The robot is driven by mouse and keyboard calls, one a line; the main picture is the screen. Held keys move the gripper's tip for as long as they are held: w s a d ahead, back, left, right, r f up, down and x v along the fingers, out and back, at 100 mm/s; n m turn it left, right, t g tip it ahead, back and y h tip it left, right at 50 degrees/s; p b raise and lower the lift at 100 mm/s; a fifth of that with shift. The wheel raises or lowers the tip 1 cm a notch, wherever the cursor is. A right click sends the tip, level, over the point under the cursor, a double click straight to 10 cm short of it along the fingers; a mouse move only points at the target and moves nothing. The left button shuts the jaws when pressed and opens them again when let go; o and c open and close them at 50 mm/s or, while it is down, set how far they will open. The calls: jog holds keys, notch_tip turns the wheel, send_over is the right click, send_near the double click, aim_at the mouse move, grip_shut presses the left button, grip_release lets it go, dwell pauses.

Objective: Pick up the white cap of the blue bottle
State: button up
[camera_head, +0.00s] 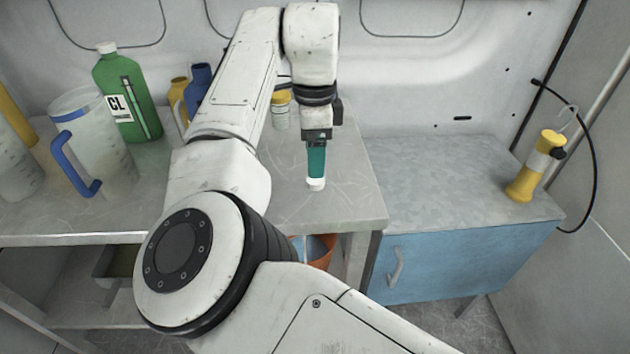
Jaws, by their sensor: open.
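My gripper (317,138) points down over the right end of the grey workbench and is open. Directly beneath it is a narrow teal-blue bottle-like body (316,161) with a white cap-like end (316,184) at its lower end in the picture. The gripper overlaps the top of the teal body; I cannot tell whether they touch. Another blue bottle (199,82) stands at the back, partly hidden by my arm, with no white cap visible on it.
A green bottle (125,80), a clear jug with a blue handle (92,145) and a yellow container (179,95) stand on the left. A yellow-lidded jar (281,112) is behind my arm.

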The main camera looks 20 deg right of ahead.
aim_at(315, 182)
jog(key=shift+w+d+f, duration=0.1)
jog(key=shift+f, duration=1.35)
jog(key=shift+w+d+f, duration=0.1)
jog(key=shift+f, duration=1.3)
jog(key=c, duration=1.1)
jog(key=shift+r, duration=0.1)
